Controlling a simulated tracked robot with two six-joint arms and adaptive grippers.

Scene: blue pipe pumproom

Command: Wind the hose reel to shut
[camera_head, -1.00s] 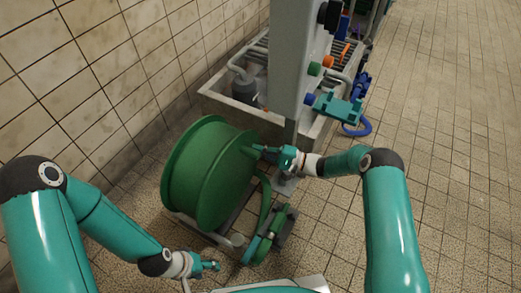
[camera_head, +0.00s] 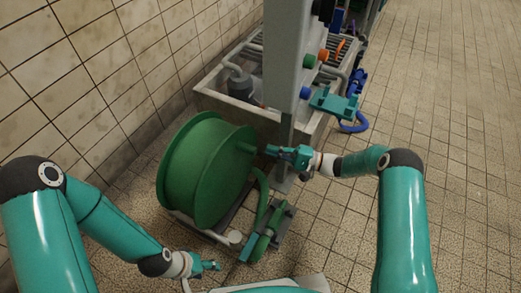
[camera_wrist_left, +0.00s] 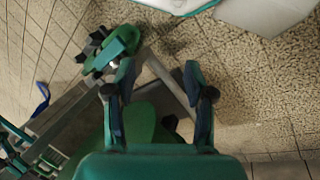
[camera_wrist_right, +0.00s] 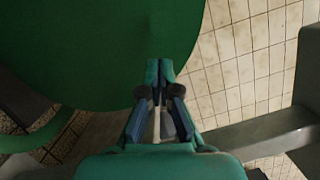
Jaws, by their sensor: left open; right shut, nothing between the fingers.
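The hose reel (camera_head: 195,172) is a large green drum low beside the tiled wall. A short green stub (camera_head: 246,148) sticks out from its right face. My right gripper (camera_head: 268,150) is shut and empty, with its tips just right of this stub; a small gap seems to separate them. In the right wrist view the drum's green face (camera_wrist_right: 75,50) fills the upper left, behind the shut fingers (camera_wrist_right: 160,70). My left gripper (camera_head: 217,266) is open and empty, low in front of the reel's frame and apart from the drum.
A grey post (camera_head: 287,75) stands right behind my right gripper, with coloured knobs and a teal bracket (camera_head: 335,104) on it. A trough (camera_head: 215,98) lies behind the reel. A green hose fitting (camera_head: 265,240) sits before the reel. The tiled floor at right is clear.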

